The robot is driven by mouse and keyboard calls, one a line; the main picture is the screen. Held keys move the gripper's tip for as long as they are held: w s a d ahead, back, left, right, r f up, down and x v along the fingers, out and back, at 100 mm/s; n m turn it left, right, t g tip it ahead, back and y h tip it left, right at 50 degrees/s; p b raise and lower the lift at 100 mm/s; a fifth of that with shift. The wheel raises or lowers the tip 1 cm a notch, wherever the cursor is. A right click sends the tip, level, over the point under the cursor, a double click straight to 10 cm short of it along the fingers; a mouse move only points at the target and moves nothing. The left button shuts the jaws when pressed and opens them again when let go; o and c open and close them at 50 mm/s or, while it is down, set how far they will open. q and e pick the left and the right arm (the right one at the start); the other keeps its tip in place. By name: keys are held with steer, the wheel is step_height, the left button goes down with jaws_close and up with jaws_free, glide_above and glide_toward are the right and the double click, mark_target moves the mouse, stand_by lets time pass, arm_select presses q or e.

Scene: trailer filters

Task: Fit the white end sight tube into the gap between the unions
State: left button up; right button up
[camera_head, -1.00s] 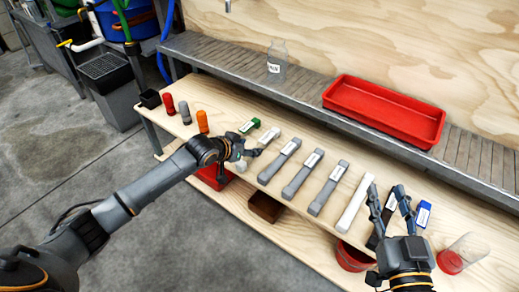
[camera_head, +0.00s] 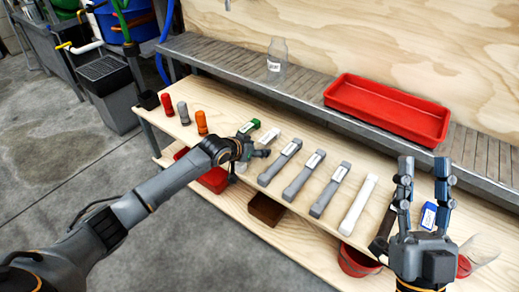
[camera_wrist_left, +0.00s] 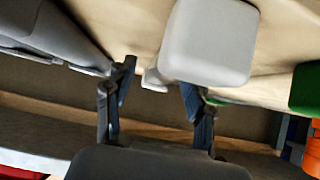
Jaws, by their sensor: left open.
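A pale white-ended piece with a label (camera_head: 270,136), which looks like the white end sight tube, lies on the bench just beyond my left gripper (camera_head: 258,153). In the left wrist view a whitish block (camera_wrist_left: 210,42) sits close ahead of the open left fingers (camera_wrist_left: 158,78), mostly toward the right finger; I cannot tell which piece it is. The left gripper holds nothing that I can see. My right gripper (camera_head: 423,168) is open and empty, fingers up, at the bench's right. I cannot make out the unions or the gap.
Grey labelled bars (camera_head: 303,176) and a long white bar (camera_head: 358,205) lie in a row. A green-ended piece (camera_head: 249,126) and orange cylinder (camera_head: 201,122) are left; a blue piece (camera_head: 429,214) is right. A red tray (camera_head: 388,112) and clear bottle (camera_head: 277,60) stand on the back shelf.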

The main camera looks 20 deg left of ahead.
arm_select(q)
jaws_close()
